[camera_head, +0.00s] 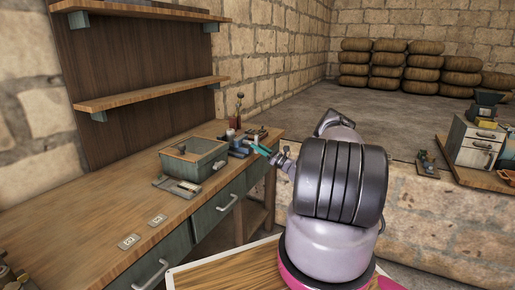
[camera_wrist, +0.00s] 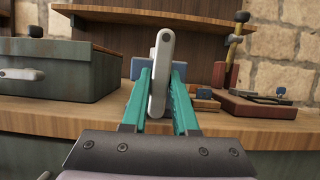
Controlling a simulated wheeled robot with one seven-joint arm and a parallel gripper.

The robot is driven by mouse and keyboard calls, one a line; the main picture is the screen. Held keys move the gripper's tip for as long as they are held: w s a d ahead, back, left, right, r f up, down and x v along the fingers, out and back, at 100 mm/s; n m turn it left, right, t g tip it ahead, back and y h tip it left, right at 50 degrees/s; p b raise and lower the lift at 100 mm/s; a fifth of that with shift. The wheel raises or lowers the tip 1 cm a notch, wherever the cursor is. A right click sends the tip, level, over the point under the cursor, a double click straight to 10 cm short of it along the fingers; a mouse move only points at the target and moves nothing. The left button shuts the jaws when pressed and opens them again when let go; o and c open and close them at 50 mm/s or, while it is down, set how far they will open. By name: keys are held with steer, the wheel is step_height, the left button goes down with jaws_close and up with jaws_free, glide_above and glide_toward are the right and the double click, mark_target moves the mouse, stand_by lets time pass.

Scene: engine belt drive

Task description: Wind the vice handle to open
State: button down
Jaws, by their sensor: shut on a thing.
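The vice handle (camera_wrist: 158,70) is a light grey bar standing upright in the wrist view, with a round dark-centred end at its top. My gripper (camera_wrist: 160,88) has teal fingers, one on each side of the bar, and is shut on it. The blue vice body (camera_wrist: 142,68) shows behind the fingers, at the bench edge; most of it is hidden. In the head view my gripper (camera_head: 262,150) reaches the bench's far right corner beside the small blue vice (camera_head: 238,148). The handle is too small to make out there, and the jaw gap cannot be seen.
A grey-green metal box (camera_head: 193,158) stands left of the vice on the wooden bench (camera_head: 110,222). A hammer (camera_wrist: 235,45) stands upright in a reddish holder (camera_wrist: 255,108) to the right. Shelves (camera_head: 150,95) hang above the bench. The bench's front left is mostly clear.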

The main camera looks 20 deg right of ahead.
steer(key=shift+a, duration=0.15)
steer(key=c, duration=0.7)
jaws_free()
steer(key=shift+w, duration=0.1)
steer(key=shift+f, duration=0.1)
steer(key=v, duration=1.1)
